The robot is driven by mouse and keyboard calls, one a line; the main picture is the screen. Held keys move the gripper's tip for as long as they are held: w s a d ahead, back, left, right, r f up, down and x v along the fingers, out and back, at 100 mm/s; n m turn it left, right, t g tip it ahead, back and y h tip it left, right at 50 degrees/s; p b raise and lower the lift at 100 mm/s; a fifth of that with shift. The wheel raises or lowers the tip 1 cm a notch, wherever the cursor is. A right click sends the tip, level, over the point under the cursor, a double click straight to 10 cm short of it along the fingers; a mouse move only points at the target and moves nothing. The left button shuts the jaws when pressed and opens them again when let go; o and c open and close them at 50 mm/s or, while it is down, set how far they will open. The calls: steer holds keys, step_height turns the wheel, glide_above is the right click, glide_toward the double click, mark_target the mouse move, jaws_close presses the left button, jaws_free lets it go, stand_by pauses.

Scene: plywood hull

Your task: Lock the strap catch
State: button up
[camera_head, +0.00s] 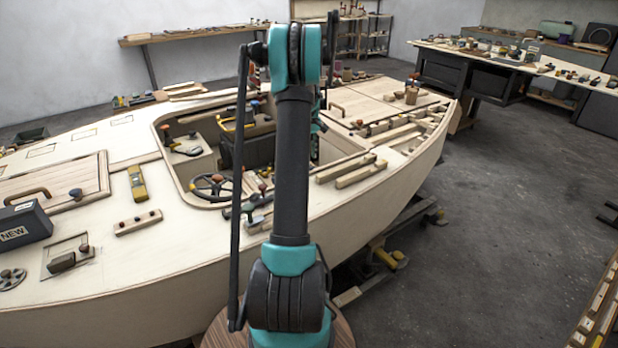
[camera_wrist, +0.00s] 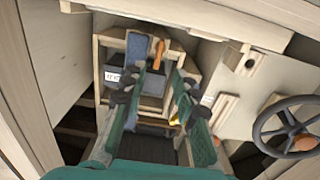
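In the wrist view, an orange lever (camera_wrist: 158,52), which looks like the strap catch, stands at the top of a dark box (camera_wrist: 151,84) with a white label. A blue strap (camera_wrist: 135,50) runs over the box just left of the lever. The box sits in a pale wooden frame (camera_wrist: 98,62). My gripper (camera_wrist: 160,84) is open, its two teal fingers apart and pointing towards the box, with the lever beyond the gap between the tips. I cannot tell whether a finger touches the box. In the head view my arm hides much of this spot.
A dark steering wheel (camera_wrist: 288,127) stands to the right in the wrist view; it also shows in the head view (camera_head: 212,187). The plywood hull (camera_head: 150,240) surrounds the sunken cockpit. A black box marked NEW (camera_head: 22,226) sits on the left deck.

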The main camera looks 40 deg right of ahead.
step_height(320, 180, down, 12)
steer(key=shift+r, duration=0.15)
steer(key=shift+c, duration=0.6)
jaws_close()
